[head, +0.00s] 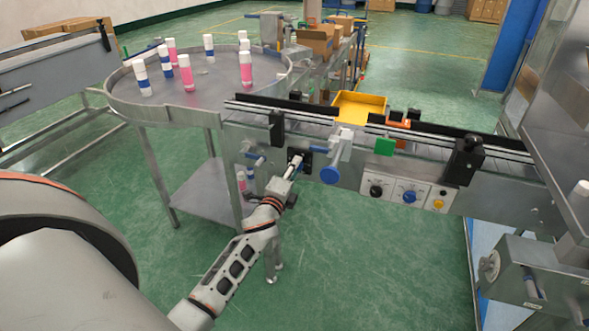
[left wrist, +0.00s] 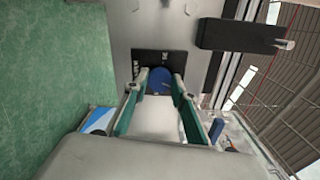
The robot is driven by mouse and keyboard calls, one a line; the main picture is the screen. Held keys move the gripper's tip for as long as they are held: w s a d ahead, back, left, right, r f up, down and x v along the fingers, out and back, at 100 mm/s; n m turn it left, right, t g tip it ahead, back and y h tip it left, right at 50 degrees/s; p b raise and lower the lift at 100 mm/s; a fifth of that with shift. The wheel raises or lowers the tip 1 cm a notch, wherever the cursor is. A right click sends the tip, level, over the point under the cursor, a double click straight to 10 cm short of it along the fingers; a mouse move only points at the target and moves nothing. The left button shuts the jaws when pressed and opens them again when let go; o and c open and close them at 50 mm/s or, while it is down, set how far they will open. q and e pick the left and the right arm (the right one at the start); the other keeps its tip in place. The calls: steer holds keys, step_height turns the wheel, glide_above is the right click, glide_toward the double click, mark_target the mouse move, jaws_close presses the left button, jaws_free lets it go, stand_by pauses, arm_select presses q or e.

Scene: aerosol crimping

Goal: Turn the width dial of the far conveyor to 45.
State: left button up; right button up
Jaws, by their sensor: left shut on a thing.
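The conveyor (head: 410,150) runs across the middle of the head view. A blue round dial (left wrist: 159,77) sits on a black plate (left wrist: 150,60) on its side panel, and the plate also shows in the head view (head: 306,156). My left gripper (head: 298,165) reaches up to this plate from below. In the left wrist view its two fingers (left wrist: 158,86) stand on either side of the dial, shut on it. The dial's marks and setting are too small to read. In the head view the gripper mostly hides the dial. My right gripper is not in view.
A large blue knob (head: 330,175) on a bracket stands just right of my left gripper. A control panel (head: 407,191) is farther right. A round table (head: 205,88) with several pink and white bottles stands left. The green floor (head: 350,260) below is clear.

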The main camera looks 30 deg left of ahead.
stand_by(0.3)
arm_select(q)
steer(key=o, duration=1.1)
steer(key=v, duration=1.2)
steer(key=s+d+f+n+g+h, duration=0.2)
steer(key=s+d+f+n, duration=0.2)
steer(key=s+d+f, duration=0.2)
steer(key=s+d+f+n+g+h, duration=0.2)
steer(key=s+d+f+n, duration=0.2)
steer(key=s+d+f, duration=0.3)
steer(key=s+d+f+n+g+h, duration=0.2)
steer(key=s+d+f+n+h, duration=0.1)
steer(key=s+d+f, duration=0.4)
steer(key=shift+s+f+n+g, duration=0.3)
steer(key=shift+s+f+n, duration=0.4)
steer(key=shift+s+n, duration=0.25)
